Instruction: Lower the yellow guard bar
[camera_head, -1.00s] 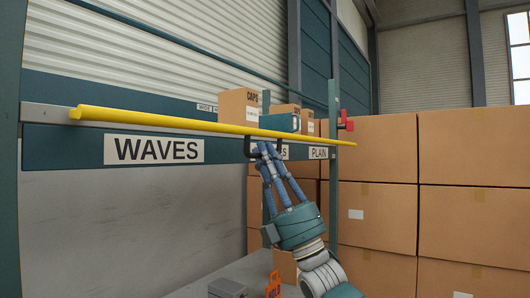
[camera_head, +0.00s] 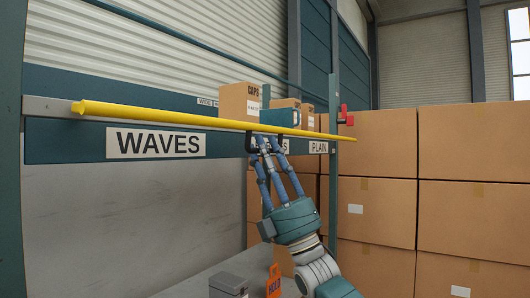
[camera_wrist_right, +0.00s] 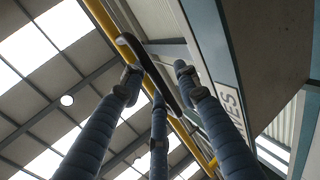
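The yellow guard bar (camera_head: 170,115) runs across the front of the shelf in the head view, nearly level. A dark handle (camera_head: 249,143) hangs under its middle. My right gripper (camera_head: 263,146) reaches up from below to this handle. The right wrist view shows the bar (camera_wrist_right: 101,15) and the black handle (camera_wrist_right: 148,66) overhead. There the right gripper (camera_wrist_right: 158,80) has its blue fingers spread apart, with the handle passing between their tips. I cannot tell whether any finger touches it. My left gripper is not in view.
Cartons (camera_head: 240,102) stand behind the bar. A red part (camera_head: 345,116) sits by the right post. Large stacked boxes (camera_head: 378,145) fill the right side. A grey box (camera_head: 228,286) and an orange tag (camera_head: 273,281) are below.

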